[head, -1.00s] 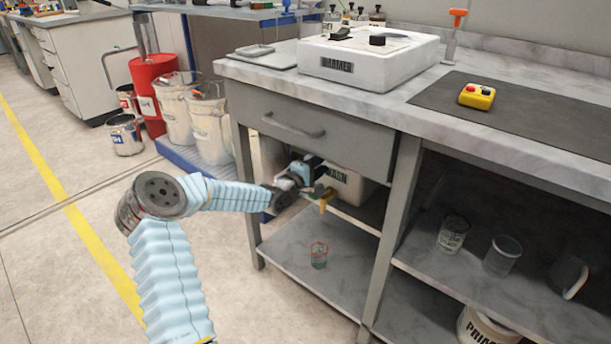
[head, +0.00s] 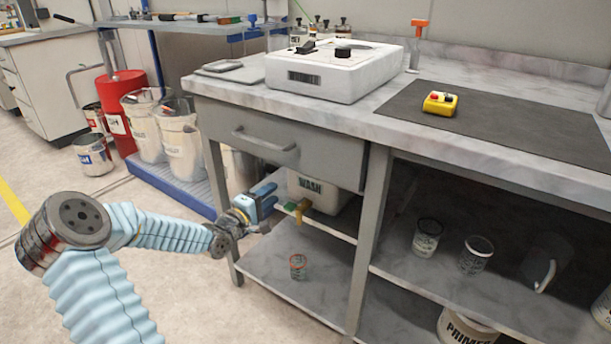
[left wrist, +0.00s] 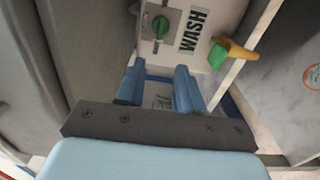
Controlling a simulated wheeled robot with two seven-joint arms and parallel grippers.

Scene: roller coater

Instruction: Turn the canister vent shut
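The white canister (head: 328,200) marked WASH stands on a shelf under the drawer, with a yellow tap (head: 303,208) at its front. In the left wrist view the canister face (left wrist: 205,15) shows a green vent knob (left wrist: 160,27) on a grey plate beside the label. The tap with its green handle (left wrist: 217,55) is to the right. My left gripper (head: 272,193) is beside the canister, left of the tap. In the left wrist view its blue fingers (left wrist: 160,72) are apart and empty, short of the knob. The knob is not visible in the head view. My right gripper is out of view.
The drawer (head: 270,140) and the bench leg (head: 220,205) bound the space around my left gripper. A small beaker (head: 298,266) stands on the lower shelf (head: 330,295). Buckets (head: 180,142) stand left of the bench. The floor in front is clear.

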